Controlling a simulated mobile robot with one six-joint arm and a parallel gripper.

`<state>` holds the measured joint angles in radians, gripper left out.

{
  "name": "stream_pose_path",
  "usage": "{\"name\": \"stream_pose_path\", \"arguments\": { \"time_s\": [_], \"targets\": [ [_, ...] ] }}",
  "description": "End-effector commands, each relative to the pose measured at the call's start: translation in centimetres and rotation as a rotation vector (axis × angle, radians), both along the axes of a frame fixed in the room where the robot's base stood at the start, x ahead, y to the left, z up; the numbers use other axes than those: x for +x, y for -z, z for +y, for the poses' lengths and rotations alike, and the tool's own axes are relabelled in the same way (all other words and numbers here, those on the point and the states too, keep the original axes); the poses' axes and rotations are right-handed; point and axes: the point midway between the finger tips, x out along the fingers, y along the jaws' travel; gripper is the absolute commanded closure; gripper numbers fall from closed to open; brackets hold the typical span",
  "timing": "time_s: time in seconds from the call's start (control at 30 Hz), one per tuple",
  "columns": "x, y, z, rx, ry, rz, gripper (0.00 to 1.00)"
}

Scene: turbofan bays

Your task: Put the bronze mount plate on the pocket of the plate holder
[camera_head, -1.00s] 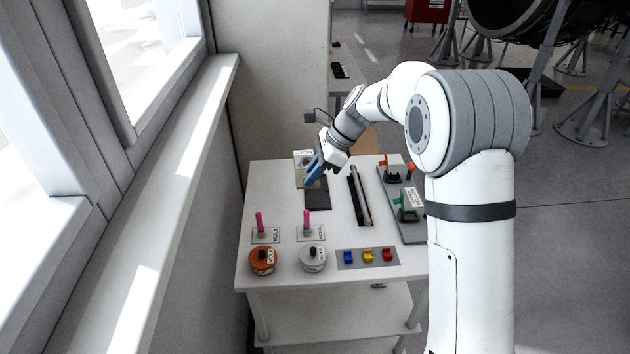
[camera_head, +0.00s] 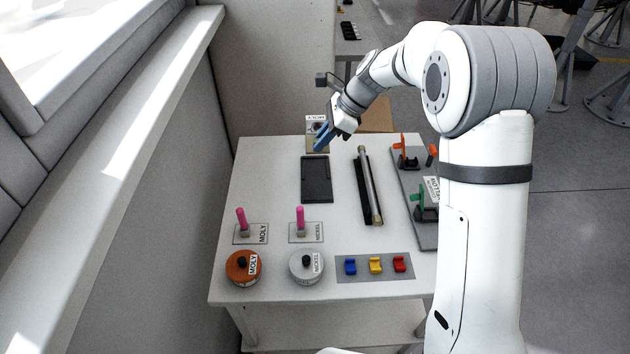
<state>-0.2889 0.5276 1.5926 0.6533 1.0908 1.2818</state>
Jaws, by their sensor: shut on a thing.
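My gripper (camera_head: 322,141) is at the back of the white table, with its blue fingers pointing down and to the left. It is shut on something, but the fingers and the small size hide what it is. No bronze mount plate stands out clearly. A dark rectangular tray with a shallow recess (camera_head: 317,181), which looks like the plate holder, lies flat just in front of the fingertips. Its recess looks empty. Behind the gripper, a tan-framed piece with a MOLY label (camera_head: 316,119) is partly covered by the fingers and wrist.
A metal rod on a black base (camera_head: 370,190) lies right of the tray. A grey board with orange and green clamps (camera_head: 428,233) is at the right edge. Pink-handled levers (camera_head: 300,218), orange and silver round pots (camera_head: 307,266) and coloured switches (camera_head: 375,267) fill the front.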

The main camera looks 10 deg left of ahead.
Motion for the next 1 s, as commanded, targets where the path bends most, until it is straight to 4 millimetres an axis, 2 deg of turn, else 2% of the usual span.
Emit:
{"name": "stream_pose_path", "arguments": {
  "time_s": [0.03, 0.2, 0.47, 0.8, 1.0],
  "targets": [
    [0.0, 1.9, 0.1, 0.001, -0.002, -0.001, 1.0],
    [-0.1, 4.9, 0.3, 0.001, -0.005, -0.002, 1.0],
    [-0.2, 7.0, 0.4, 0.001, -0.007, -0.002, 1.0],
    [-0.2, 12.2, 0.4, 0.001, -0.007, 0.0, 1.0],
    [-0.2, 13.5, 0.4, 0.001, -0.008, -0.001, 1.0]
  ]
}}
